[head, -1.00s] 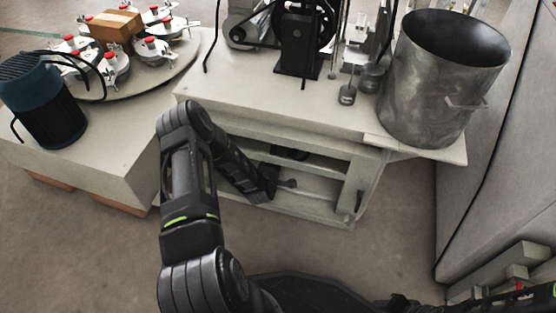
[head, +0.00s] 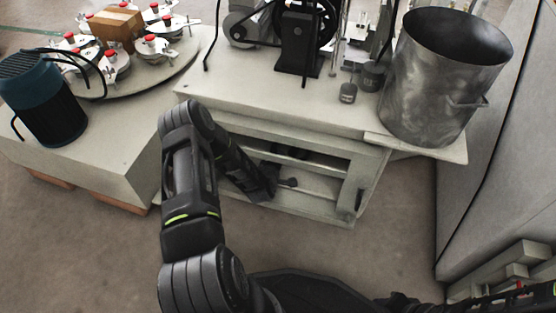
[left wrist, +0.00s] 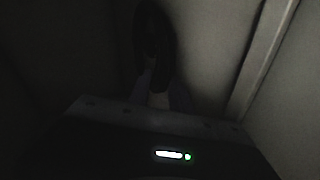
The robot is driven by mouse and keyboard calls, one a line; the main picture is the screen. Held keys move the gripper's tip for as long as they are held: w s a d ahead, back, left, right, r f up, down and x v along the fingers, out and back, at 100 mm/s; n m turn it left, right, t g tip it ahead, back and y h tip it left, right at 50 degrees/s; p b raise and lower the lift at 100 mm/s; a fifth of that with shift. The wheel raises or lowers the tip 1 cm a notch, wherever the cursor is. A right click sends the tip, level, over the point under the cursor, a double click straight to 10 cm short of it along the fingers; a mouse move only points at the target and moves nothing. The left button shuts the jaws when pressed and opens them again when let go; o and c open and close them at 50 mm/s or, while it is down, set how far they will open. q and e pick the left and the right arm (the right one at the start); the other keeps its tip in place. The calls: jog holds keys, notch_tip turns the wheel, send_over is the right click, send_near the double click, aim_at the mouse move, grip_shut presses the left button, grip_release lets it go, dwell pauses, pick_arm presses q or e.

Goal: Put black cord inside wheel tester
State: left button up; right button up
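The wheel tester, a black-framed machine with a dark wheel (head: 308,28), stands on the pale bench at the top middle of the head view. My left arm reaches into the open shelf under the bench, and the left gripper (head: 279,184) is low in that dim space. The dark left wrist view shows a black loop (left wrist: 153,35), probably the black cord, just ahead of the left gripper (left wrist: 160,97). Its lower end reaches the fingers; whether they grip it is too dark to tell.
A large metal pot (head: 437,85) stands on the bench's right corner, near a grey cabinet. Small dark weights (head: 348,93) sit before the machine. At left, a teal-topped motor (head: 42,105) and a turntable (head: 150,75) carrying a box occupy another bench. Shelf boards surround my forearm.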

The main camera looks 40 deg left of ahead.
pick_arm(q)
jog(key=p+v, duration=0.2)
jog(key=v, duration=0.3)
jog(key=p+v, duration=0.3)
jog(key=v, duration=0.3)
jog(key=shift+w+r+p, duration=0.15)
jog(key=shift+r+p, duration=0.15)
jog(key=shift+p, duration=0.05)
jog(key=shift+s+d+r, duration=0.25)
jog(key=shift+s, duration=0.35)
jog(key=d+m+h, duration=0.1)
jog(key=d, duration=0.1)
jog(key=d+m, duration=0.1)
jog(key=d, duration=0.2)
jog(key=d+f+m+g+h, duration=0.1)
jog(key=d, duration=0.2)
jog(key=shift+w+h, duration=0.3)
jog(key=s+d+m+g+h, duration=0.35)
jog(key=d+m, duration=0.25)
jog(key=d, duration=0.6)
jog(key=s+d+m+g+h, duration=0.2)
jog(key=s+d+m+g, duration=0.3)
jog(key=s, duration=0.8)
jog(key=d+m, duration=0.3)
jog(key=d, duration=0.2)
jog(key=shift+d+r+m, duration=0.3)
jog(key=shift+r, duration=0.1)
jog(key=shift+r, duration=0.15)
